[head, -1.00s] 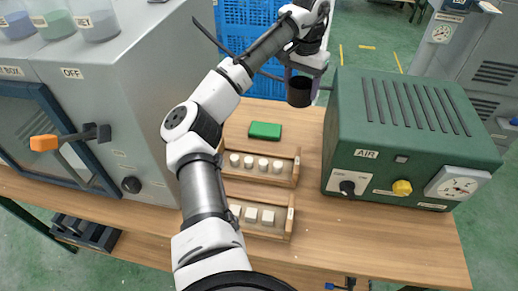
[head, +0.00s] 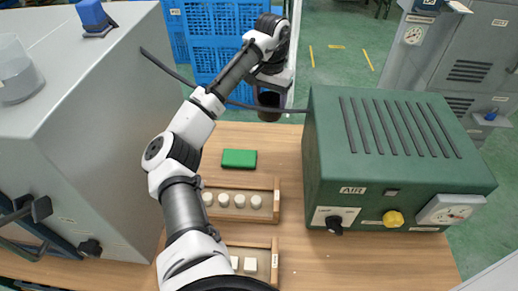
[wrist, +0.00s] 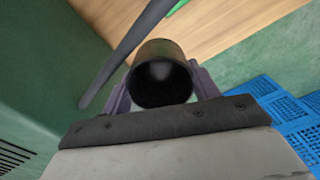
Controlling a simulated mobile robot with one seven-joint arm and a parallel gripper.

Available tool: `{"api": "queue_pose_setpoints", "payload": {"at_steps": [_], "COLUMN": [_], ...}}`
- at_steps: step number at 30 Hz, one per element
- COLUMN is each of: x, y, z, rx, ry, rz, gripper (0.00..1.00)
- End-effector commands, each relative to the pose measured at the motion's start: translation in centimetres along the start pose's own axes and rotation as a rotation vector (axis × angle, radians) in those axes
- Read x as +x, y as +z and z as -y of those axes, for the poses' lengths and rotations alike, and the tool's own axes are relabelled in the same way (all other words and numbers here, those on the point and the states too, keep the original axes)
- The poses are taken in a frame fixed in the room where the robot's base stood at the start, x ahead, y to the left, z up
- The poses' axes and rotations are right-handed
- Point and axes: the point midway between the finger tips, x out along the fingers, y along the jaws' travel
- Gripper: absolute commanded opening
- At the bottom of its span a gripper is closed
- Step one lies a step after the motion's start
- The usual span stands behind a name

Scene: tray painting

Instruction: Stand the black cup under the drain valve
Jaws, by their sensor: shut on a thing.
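The black cup (head: 268,107) is in my gripper (head: 271,92), at the far side of the wooden table and left of the green AIR machine. In the wrist view the cup (wrist: 162,75) sits between two purple fingers, which are shut on its sides. Its dark round opening faces the wrist camera and looks empty. The cup appears held up, apart from the table. I cannot make out a drain valve in either view; the far side of the green AIR machine (head: 395,125) is hidden from the head camera.
A dark hose (head: 215,97) runs from the grey cabinet (head: 100,130) behind my arm to the green machine. A green block (head: 239,158) and wooden racks (head: 240,213) with white pieces lie on the table (head: 345,265). Blue crates (head: 215,45) stand behind.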

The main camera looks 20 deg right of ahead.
Motion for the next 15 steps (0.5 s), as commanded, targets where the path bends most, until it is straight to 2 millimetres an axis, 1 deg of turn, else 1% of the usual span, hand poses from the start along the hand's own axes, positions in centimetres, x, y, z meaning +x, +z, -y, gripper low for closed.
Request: {"api": "queue_pose_setpoints", "payload": {"at_steps": [1,9,12,15], "x": [1.5,8.0,9.5,10.2], "y": [0.1,0.0,0.0,0.0], "z": [-0.2,-0.2,-0.1,0.0], "rx": [0.002,0.000,0.001,-0.001], "ry": [0.007,0.005,0.003,0.001], "rz": [0.003,0.001,0.001,0.000], "gripper": [0.37,0.37,0.37,0.37]}}
